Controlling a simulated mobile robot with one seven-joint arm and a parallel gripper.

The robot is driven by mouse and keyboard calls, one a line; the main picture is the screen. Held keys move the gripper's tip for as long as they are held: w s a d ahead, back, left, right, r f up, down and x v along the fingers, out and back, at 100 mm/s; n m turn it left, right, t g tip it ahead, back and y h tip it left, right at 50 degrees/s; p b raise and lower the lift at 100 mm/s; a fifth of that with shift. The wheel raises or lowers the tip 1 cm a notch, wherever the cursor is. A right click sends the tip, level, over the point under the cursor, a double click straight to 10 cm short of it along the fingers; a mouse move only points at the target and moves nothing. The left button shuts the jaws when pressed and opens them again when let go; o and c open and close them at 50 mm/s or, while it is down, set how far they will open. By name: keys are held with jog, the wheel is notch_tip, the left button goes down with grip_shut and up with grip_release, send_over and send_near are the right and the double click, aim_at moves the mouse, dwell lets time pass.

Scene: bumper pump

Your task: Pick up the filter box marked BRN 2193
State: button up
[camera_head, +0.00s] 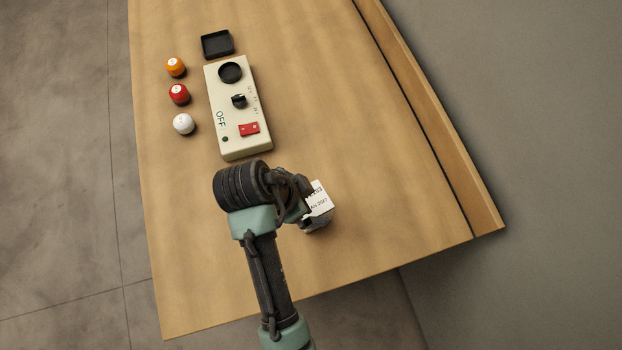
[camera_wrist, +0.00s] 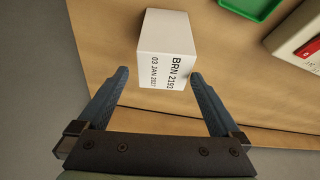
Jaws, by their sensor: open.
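The filter box (camera_wrist: 165,42) is a white block with a label reading BRN 2193 and 03 JAN 2027 in the wrist view. It sits on the table. In the head view the box (camera_head: 319,206) shows to the right of my gripper, partly hidden behind it. My gripper (camera_wrist: 158,85) is open in the wrist view, with one blue-grey finger on each side of the box's near end. I see no firm grip on it. The right fingertip looks very close to the label face; I cannot tell whether it touches.
A cream control unit (camera_head: 232,125) marked OFF, with a black knob and red switch, stands behind the gripper. A black tray (camera_head: 217,44) and orange (camera_head: 176,67), red (camera_head: 179,94) and white (camera_head: 183,124) knobs are nearby. A green tray (camera_wrist: 250,8) shows too. The table's (camera_head: 370,240) right side is clear.

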aim_at(316, 201)
jog(key=shift+a+p+x, duration=0.2)
jog(key=shift+p+x, duration=0.45)
jog(key=shift+x, duration=2.45)
jog(key=shift+w, duration=0.2)
grip_shut()
